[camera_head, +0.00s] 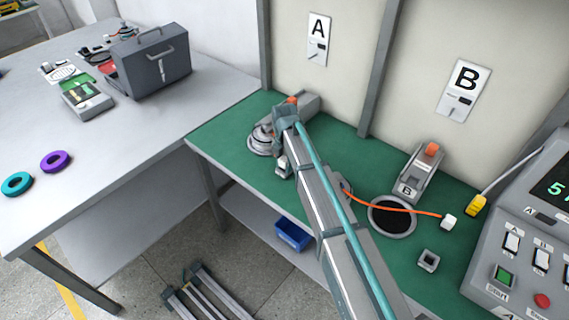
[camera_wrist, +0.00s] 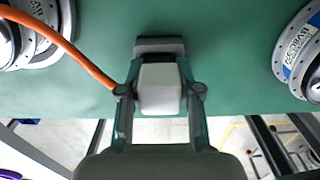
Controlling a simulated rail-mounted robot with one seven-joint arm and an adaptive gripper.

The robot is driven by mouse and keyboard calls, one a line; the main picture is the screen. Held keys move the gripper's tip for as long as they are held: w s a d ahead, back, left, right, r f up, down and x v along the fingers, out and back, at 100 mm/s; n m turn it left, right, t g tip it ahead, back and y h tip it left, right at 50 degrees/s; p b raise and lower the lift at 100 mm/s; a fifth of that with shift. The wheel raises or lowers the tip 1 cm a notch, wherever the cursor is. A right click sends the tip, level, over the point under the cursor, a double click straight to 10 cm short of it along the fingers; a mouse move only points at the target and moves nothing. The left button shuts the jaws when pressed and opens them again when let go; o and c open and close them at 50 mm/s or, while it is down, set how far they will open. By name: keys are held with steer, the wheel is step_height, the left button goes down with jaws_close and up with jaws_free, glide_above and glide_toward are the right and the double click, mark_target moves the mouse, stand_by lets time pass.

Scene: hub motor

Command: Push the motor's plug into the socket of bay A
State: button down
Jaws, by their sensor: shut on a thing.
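My gripper (camera_wrist: 160,92) is shut on the white plug (camera_wrist: 160,85). An orange cable (camera_wrist: 62,45) runs from the upper left to the gripper. The grey socket of bay A (camera_wrist: 158,43) shows just behind the plug; the plug hides most of it, so I cannot tell how deep the plug sits. The motor (camera_wrist: 50,35) is at the upper left in the wrist view; in the head view the round grey motor (camera_head: 260,141) lies below sign A (camera_head: 318,38). There my arm partly covers the bay A area.
At bay B stand a device with an orange top (camera_head: 424,172), a black round pad (camera_head: 392,217), an empty grey socket (camera_head: 428,260), a loose white plug (camera_head: 449,222) and a yellow connector (camera_head: 477,205). A control panel (camera_head: 525,245) is at right. Another motor (camera_wrist: 303,55) shows in the wrist view.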

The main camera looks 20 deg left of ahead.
steer(key=shift+s+d+f, duration=0.1)
steer(key=shift+s+f, duration=0.1)
steer(key=shift+f, duration=0.1)
steer(key=c, duration=0.9)
jaws_free()
steer(key=shift+o, duration=0.9)
steer(key=shift+w+f, duration=0.1)
steer(key=shift+r, duration=0.2)
step_height(320, 180, up, 12)
steer(key=shift+f, duration=0.1)
step_height(320, 180, down, 12)
steer(key=shift+w+r, duration=0.1)
